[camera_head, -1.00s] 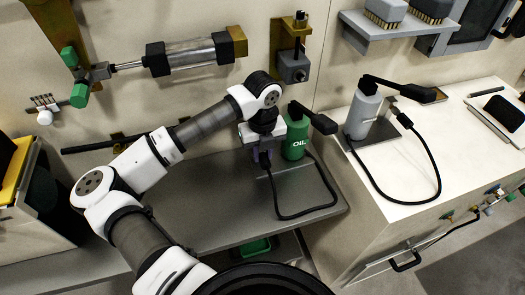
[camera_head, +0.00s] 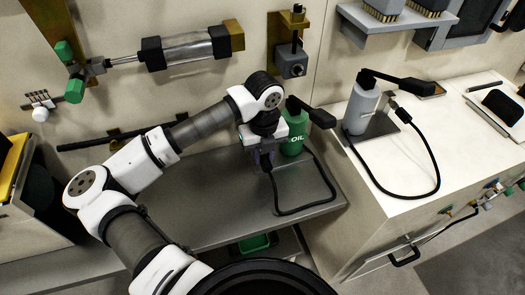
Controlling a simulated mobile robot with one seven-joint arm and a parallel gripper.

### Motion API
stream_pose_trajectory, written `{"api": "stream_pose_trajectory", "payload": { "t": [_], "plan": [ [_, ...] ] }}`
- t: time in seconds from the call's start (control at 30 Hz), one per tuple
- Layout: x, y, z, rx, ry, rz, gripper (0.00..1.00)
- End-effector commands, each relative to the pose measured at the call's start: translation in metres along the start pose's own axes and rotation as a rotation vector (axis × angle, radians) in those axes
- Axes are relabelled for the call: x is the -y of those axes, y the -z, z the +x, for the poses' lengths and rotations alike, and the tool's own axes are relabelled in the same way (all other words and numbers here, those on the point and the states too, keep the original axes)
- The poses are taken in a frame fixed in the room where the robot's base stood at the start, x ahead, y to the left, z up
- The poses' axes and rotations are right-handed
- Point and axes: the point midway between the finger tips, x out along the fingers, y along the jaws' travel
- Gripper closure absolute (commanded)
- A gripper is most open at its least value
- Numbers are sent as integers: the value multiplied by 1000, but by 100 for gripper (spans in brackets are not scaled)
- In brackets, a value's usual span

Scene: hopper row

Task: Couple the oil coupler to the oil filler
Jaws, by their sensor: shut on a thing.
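The green oil can (camera_head: 293,135), labelled OIL, stands upright on the grey bench. A black lever sticks out of its top to the right. My gripper (camera_head: 262,164) is just left of the can, low over the bench, pointing down. It is shut on the oil coupler, which is mostly hidden by the jaws. A black hose (camera_head: 280,208) runs from below the gripper, loops over the bench and rises beside the can. I cannot make out which fitting is the oil filler.
A grey can (camera_head: 361,108) with its own hose stands on the white cabinet (camera_head: 440,150) to the right. A wall bracket with a grey block (camera_head: 291,62) hangs behind the gripper. A cylinder (camera_head: 188,50) is mounted left of it. Coloured fittings (camera_head: 490,190) line the cabinet's front.

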Motion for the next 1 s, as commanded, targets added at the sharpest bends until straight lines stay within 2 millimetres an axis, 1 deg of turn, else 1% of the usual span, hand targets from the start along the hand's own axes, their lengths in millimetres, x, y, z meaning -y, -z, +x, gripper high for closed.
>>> {"api": "stream_pose_trajectory", "payload": {
  "t": [0.2,0.6,0.83,1.0],
  "plan": [
    [0,5,0,0,-1,0,100],
    [0,7,0,1,0,0,100],
    [0,17,2,1,0,1,100],
    [0,19,0,0,0,-1,100]
  ]
}}
